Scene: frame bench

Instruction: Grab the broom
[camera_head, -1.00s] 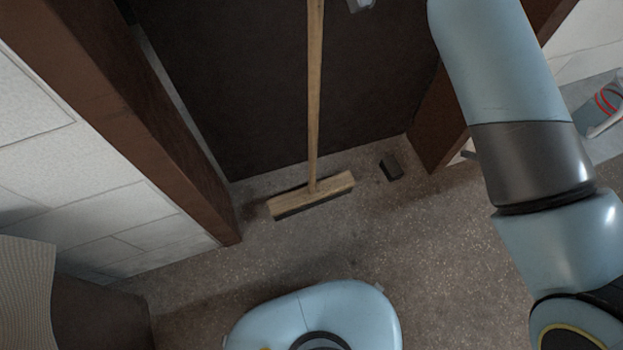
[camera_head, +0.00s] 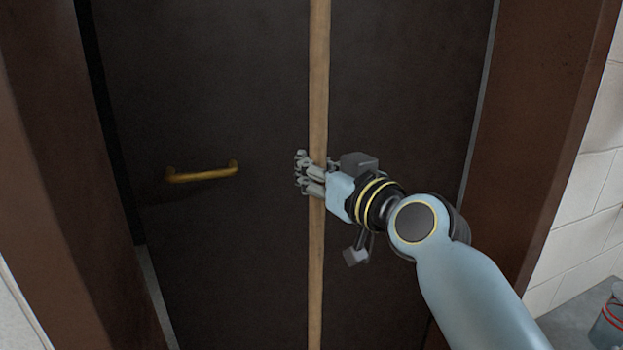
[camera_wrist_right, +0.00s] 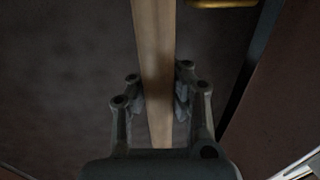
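The broom's long wooden handle (camera_head: 318,270) runs upright in front of the dark door in the head view; its head is out of view. My right gripper (camera_head: 310,175) comes in from the right at about mid-height of the picture, with its fingers around the handle. In the right wrist view, the broom handle (camera_wrist_right: 155,50) passes between the two fingers of the right gripper (camera_wrist_right: 159,92). The pads lie against both sides of it, so the gripper looks shut on the handle. My left gripper is not in view.
The dark door (camera_head: 220,260) stands behind the broom, with a brass door handle (camera_head: 202,173) left of it. Brown frame posts flank the door, the right post (camera_head: 555,130) beside a white block wall (camera_head: 585,190). A grey container with red bands (camera_head: 610,325) stands at lower right.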

